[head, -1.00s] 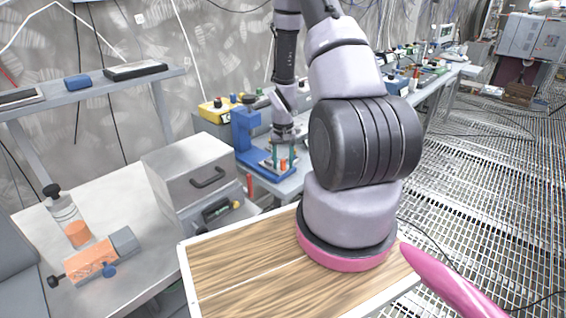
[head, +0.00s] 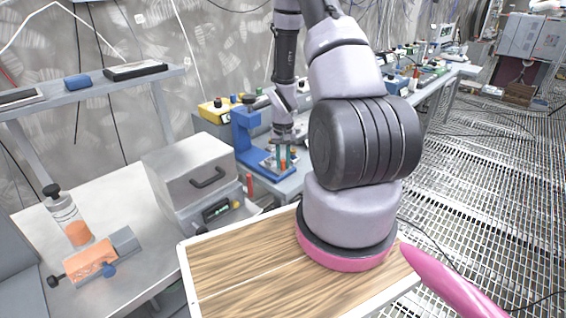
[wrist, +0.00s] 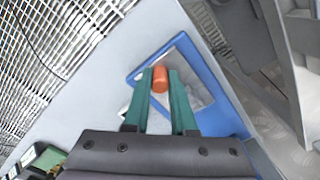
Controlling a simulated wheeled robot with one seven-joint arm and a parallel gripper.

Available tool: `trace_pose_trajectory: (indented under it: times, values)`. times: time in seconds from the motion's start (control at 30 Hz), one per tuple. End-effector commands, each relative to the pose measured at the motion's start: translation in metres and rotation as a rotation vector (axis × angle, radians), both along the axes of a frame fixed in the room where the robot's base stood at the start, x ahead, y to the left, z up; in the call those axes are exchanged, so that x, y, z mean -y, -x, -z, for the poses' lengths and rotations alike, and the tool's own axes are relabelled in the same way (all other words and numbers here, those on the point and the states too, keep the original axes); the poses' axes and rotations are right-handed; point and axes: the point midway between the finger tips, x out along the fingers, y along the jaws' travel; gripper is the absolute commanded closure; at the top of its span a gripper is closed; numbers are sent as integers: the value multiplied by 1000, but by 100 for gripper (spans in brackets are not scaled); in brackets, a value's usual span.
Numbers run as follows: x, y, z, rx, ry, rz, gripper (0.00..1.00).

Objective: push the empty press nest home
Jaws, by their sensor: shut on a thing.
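The blue press (head: 246,135) stands on the bench behind my arm, with its blue base (wrist: 191,50) showing as a frame around a grey plate in the wrist view. An orange-red cylindrical knob (wrist: 160,79) stands over this plate, between my green fingertips. My gripper (wrist: 160,86) is shut on the knob; it also shows in the head view (head: 281,158), low over the front of the press base. The nest's own outline is hard to make out, and I cannot tell how far in it sits.
A grey metal box with a drawer (head: 190,172) stands left of the press. A yellow control box (head: 217,109) is behind the press. A wood-topped surface (head: 240,265) is in the foreground. An orange fixture (head: 92,262) lies on the left bench.

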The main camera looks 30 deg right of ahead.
Motion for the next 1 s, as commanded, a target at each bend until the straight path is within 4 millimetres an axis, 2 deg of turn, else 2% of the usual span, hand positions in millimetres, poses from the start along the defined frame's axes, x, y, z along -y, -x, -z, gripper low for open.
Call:
trace_pose_trajectory:
  times: [0.77, 0.87, 1.0]
  values:
    - [0, -1, 0, 1, 0, 0, 100]
    - [-3, -9, 0, 1, 0, -1, 100]
    - [-13, -37, 0, 4, 2, -3, 100]
